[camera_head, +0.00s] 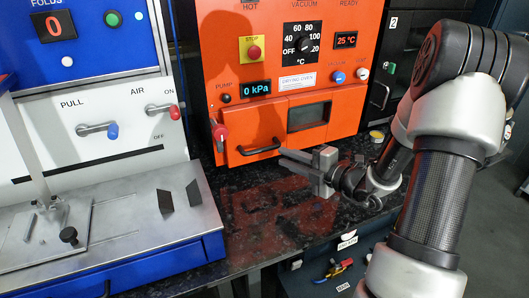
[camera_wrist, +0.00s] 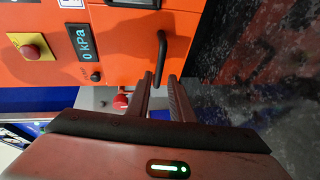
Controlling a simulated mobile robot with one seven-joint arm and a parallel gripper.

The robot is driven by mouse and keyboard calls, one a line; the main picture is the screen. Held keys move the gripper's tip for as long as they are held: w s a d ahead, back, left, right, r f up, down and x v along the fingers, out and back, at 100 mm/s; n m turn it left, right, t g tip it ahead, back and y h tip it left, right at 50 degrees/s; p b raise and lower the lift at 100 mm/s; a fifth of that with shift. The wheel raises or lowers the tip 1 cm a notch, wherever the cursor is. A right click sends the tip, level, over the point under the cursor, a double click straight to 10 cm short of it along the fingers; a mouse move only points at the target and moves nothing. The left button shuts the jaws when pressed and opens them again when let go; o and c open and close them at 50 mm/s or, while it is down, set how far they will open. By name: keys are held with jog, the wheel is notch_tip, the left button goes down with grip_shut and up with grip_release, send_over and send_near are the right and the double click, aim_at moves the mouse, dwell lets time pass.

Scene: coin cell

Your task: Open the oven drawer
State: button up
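The orange drying oven (camera_head: 222,60) stands at the back of the counter. Its drawer front (camera_head: 270,120) has a dark window and a black bar handle (camera_head: 258,149), and looks closed. In the wrist view the handle (camera_wrist: 163,55) runs up and down, ahead of the fingertips. My gripper (camera_head: 281,158) is open, at the right end of the handle in the head view. In the wrist view my gripper (camera_wrist: 162,78) shows a gap between its fingers, with the handle's lower end lined up with it. I cannot tell whether the fingers reach around the bar. Nothing is held.
A red-tipped lever (camera_head: 220,133) sticks out left of the drawer; its red knob (camera_wrist: 121,101) is near the fingers in the wrist view. A blue and white press (camera_head: 120,150) stands at left. The dark speckled counter (camera_head: 265,215) before the oven is clear. A small yellow-rimmed cup (camera_head: 377,136) stands right.

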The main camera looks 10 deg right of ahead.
aim_at(266, 150)
jog(key=b+x, duration=0.1)
jog(key=x, duration=0.8)
jog(key=shift+w+a, duration=0.15)
jog(key=shift+w, duration=0.1)
grip_shut()
